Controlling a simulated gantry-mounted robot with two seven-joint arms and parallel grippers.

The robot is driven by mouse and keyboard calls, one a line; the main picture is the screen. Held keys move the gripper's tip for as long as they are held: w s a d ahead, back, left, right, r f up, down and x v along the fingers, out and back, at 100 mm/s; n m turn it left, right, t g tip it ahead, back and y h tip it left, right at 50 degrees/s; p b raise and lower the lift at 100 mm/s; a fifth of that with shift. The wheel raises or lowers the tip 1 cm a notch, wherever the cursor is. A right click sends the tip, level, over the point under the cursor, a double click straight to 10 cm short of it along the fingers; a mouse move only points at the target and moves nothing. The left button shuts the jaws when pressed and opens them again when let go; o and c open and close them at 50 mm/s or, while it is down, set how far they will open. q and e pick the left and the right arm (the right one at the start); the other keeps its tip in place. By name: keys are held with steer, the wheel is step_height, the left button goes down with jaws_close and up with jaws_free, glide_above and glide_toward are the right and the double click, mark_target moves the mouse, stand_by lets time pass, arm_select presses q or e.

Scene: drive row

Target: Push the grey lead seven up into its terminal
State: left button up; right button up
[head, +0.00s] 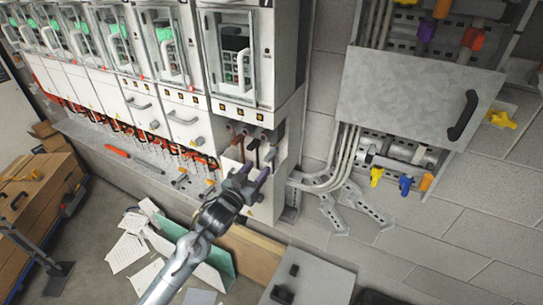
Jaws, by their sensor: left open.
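At the open bottom compartment of the rightmost drive cabinet, short leads hang side by side: a brown lead (237,140), a black lead (253,147) and a grey lead (269,153) at the right. No number can be read on them. Whether the grey lead's upper end sits in its terminal is too small to tell. My left gripper (254,175) is open just below these leads, its two dark fingers pointing up towards the compartment. No lead shows clearly between the fingers. My right gripper is not in view.
More drive cabinets (165,60) with red wiring run off to the left above a ledge (120,150) with tools. A grey panel with a black handle (410,95) and pipes are on the right wall. Papers (130,245) and cardboard lie on the floor.

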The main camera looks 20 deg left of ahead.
mark_target(271, 153)
arm_select(q)
steer(key=w, duration=0.2)
steer(key=w+p, duration=0.1)
steer(key=w, duration=0.2)
steer(key=w+d, duration=0.1)
steer(key=w, duration=0.1)
steer(key=shift+w+d, duration=0.1)
steer(key=shift+w, duration=0.05)
steer(key=shift+w+d, duration=0.15)
steer(key=shift+w, duration=0.7)
jaws_close()
steer(key=shift+p, duration=0.3)
